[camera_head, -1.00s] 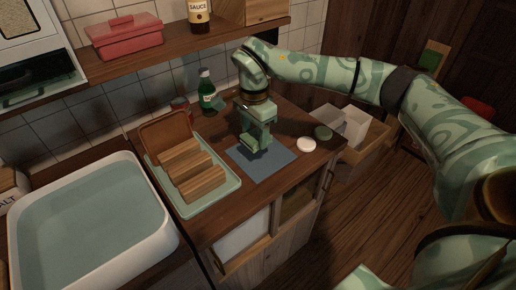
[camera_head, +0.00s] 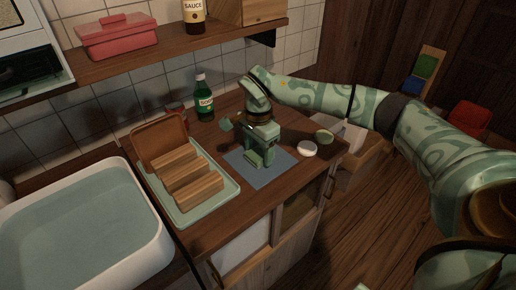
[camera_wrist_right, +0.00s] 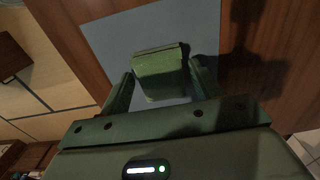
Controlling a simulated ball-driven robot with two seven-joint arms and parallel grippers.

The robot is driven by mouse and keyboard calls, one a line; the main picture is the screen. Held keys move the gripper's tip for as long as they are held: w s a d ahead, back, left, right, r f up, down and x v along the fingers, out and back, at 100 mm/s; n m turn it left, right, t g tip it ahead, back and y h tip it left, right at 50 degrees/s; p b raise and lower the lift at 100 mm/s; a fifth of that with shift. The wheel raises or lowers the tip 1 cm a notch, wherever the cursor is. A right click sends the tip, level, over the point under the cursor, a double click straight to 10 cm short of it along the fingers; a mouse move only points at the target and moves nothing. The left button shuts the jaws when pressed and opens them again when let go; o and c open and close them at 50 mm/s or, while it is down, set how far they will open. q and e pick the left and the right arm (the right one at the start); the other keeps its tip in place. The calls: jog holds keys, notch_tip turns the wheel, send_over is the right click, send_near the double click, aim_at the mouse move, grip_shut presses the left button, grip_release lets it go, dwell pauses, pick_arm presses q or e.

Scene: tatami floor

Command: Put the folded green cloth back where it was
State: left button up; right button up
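The folded green cloth (camera_wrist_right: 160,74) shows in the right wrist view as a small thick block over the blue-grey mat. My right gripper (camera_wrist_right: 161,68) has a finger on each side of it, with the tips meeting its edges. In the head view, my right gripper (camera_head: 261,159) points down at the middle of the blue-grey mat (camera_head: 270,178) on the wooden counter. The fingers largely hide the cloth there, and I cannot tell whether it touches the mat. The mat also shows in the wrist view (camera_wrist_right: 105,45).
Left of the mat is a tray (camera_head: 229,196) with wooden blocks and a brown rack. A green soda bottle (camera_head: 205,103) stands behind. A white round piece (camera_head: 307,149) and a green one (camera_head: 324,137) lie right of the mat. A white basin (camera_head: 150,250) is far left.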

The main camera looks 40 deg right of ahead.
aim_at(258, 153)
jog(key=shift+o, duration=0.5)
jog(key=shift+r, duration=0.1)
pick_arm(q)
jog(key=r+p, duration=0.1)
jog(key=w+r+p, duration=0.1)
jog(key=p, duration=0.1)
jog(key=r+p, duration=0.1)
jog(key=r, duration=0.1)
jog(key=shift+w+r, duration=0.1)
jog(key=shift+w, duration=0.25)
pick_arm(e)
notch_tip(258, 153, up, 12)
